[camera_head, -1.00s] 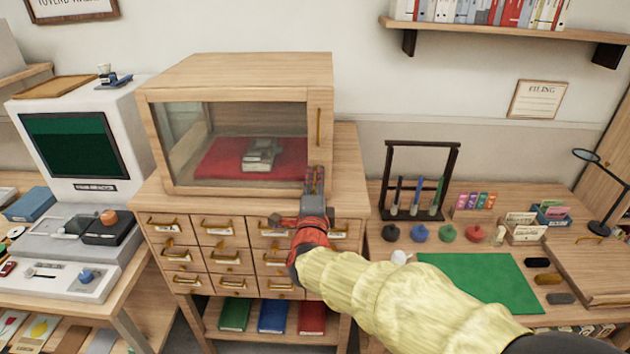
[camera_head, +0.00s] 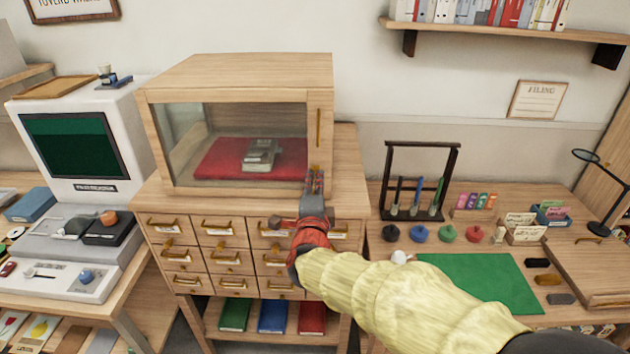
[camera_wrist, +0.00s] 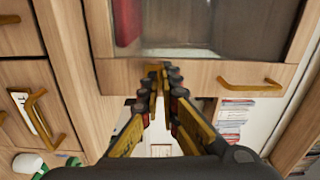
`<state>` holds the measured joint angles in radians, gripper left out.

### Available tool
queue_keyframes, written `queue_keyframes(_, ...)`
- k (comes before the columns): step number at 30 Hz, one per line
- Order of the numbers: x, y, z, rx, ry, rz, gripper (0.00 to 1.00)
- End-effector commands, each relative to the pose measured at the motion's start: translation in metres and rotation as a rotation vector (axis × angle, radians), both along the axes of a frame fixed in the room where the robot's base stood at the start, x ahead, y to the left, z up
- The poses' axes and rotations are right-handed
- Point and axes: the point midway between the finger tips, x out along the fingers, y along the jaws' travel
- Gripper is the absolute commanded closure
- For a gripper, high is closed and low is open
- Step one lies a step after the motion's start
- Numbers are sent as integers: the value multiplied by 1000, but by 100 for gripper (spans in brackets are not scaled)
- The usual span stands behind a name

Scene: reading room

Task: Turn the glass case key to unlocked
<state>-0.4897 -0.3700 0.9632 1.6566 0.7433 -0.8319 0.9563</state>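The wooden glass case (camera_head: 235,75) stands on a drawer cabinet, with its glass front closed. A brass handle (camera_head: 318,128) is on the right side of the door frame; it also shows in the wrist view (camera_wrist: 250,83). My gripper (camera_head: 315,178) is at the lower right of the door frame, below the handle. In the wrist view my gripper's fingertips (camera_wrist: 158,84) close around the small brass key (camera_wrist: 154,70) at the frame. The fingers hide most of the key, so I cannot tell its turn position.
A grey object (camera_head: 260,154) lies on a red cushion (camera_head: 215,160) inside the case. The cabinet's labelled drawers with brass pulls (camera_head: 218,226) are below my gripper. A desk with a green mat (camera_head: 480,282) and a stamp rack (camera_head: 420,146) stands to the right.

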Motion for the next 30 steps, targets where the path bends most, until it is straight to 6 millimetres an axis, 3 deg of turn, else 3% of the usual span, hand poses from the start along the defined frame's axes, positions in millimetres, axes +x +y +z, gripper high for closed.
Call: queue_keyframes(30,0,0,0,-896,35,1,100)
